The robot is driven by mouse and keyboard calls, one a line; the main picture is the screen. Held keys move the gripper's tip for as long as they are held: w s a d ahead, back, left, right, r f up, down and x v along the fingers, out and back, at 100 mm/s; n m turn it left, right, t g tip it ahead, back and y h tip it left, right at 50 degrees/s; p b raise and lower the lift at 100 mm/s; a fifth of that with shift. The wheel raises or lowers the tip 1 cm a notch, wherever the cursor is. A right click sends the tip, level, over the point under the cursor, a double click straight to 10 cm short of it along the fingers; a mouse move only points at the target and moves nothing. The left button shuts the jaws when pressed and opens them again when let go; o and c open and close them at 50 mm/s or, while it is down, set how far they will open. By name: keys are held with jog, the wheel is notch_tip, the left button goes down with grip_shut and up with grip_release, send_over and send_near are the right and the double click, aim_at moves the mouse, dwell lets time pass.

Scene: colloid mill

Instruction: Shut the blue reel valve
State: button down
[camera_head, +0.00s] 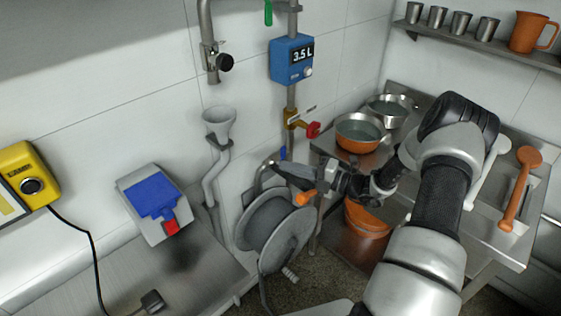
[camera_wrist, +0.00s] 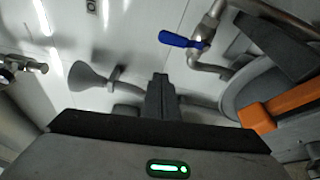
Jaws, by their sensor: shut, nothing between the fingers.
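The blue reel valve lever (camera_wrist: 180,40) sits on a metal pipe fitting at the upper right of the wrist view. In the head view only a small blue part (camera_head: 283,154) shows, just above my gripper. The grey hose reel (camera_head: 290,239) hangs on the wall below; it also shows at the right of the wrist view (camera_wrist: 238,92). My gripper (camera_head: 277,170) is shut and empty, in front of the reel's top. In the wrist view its fingertips (camera_wrist: 160,80) appear below and left of the blue lever, with no contact visible.
An orange handle (camera_head: 305,198) juts from the reel close to my gripper. A grey funnel (camera_head: 219,122) with a drain pipe is to the left. A red-handled valve (camera_head: 313,129) and blue meter (camera_head: 292,60) are above. A table (camera_head: 490,245) with bowls stands right.

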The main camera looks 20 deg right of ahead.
jog(key=v, duration=0.6)
jog(key=shift+d+f, duration=0.15)
jog(key=s+a+r+n+g+h+p, duration=0.1)
jog(key=s+a+r+n+g, duration=0.3)
jog(key=n, duration=0.3)
jog(key=s+a+r+n+g+h, duration=0.2)
jog(key=a+r+n+g, duration=0.15)
jog(key=r+n, duration=0.3)
jog(key=s+a+r+n+g+h+p, duration=0.1)
jog(key=s+a+r+n+g, duration=0.3)
jog(key=n, duration=0.3)
jog(key=s+r+n+t+h+p, duration=0.3)
jog(key=s+r+n+h, duration=0.6)
jog(key=s+r+n, duration=0.6)
jog(key=s+n+t, duration=0.2)
jog(key=n, duration=0.5)
jog(key=shift+s+d+r+t, duration=0.2)
jog(key=shift+d+r+t, duration=0.1)
jog(key=shift+r+t, duration=0.1)
